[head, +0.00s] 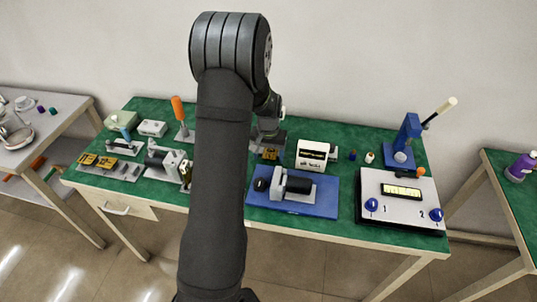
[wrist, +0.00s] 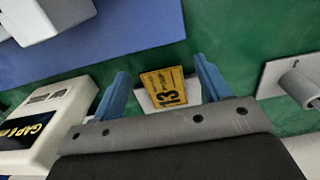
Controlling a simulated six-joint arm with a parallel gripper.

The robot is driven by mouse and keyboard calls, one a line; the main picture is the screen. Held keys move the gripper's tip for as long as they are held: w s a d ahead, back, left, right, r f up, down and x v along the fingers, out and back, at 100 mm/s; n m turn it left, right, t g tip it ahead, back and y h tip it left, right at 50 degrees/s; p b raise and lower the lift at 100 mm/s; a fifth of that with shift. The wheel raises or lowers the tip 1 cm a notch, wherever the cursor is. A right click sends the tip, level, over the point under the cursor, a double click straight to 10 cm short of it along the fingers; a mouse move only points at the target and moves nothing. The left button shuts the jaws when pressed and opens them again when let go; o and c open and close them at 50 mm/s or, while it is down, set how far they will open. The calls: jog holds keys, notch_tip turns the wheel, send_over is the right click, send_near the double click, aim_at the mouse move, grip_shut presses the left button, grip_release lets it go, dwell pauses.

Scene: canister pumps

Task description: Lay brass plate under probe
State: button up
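A brass plate (wrist: 163,88) marked 13 shows in the wrist view, over a pale flat surface. It also shows in the head view (head: 269,154) just beyond my arm. My gripper (wrist: 160,85) has its two blue fingers on either side of this plate, with a visible gap at each side. Its fingers look open; in the head view it is mostly hidden behind my arm. Two more brass-coloured plates (head: 96,160) lie at the table's left end. I cannot clearly make out the probe.
A white box with GAP lettering (wrist: 45,120) stands close beside my gripper; the head view shows it too (head: 312,155). A blue base (head: 292,203) carries a motor-like fixture. A control box (head: 404,205) is at the right. A grey plate with a cylinder (wrist: 285,78) is nearby.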

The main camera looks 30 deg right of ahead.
aim_at(268, 159)
jog(key=shift+r, duration=0.1)
notch_tip(268, 159, up, 17)
jog(key=shift+r, duration=0.15)
dwell(0.4)
notch_tip(268, 159, down, 18)
jog(key=shift+r, duration=0.25)
jog(key=shift+s+a+r, duration=0.15)
jog(key=shift+s+r, duration=0.05)
dwell(0.5)
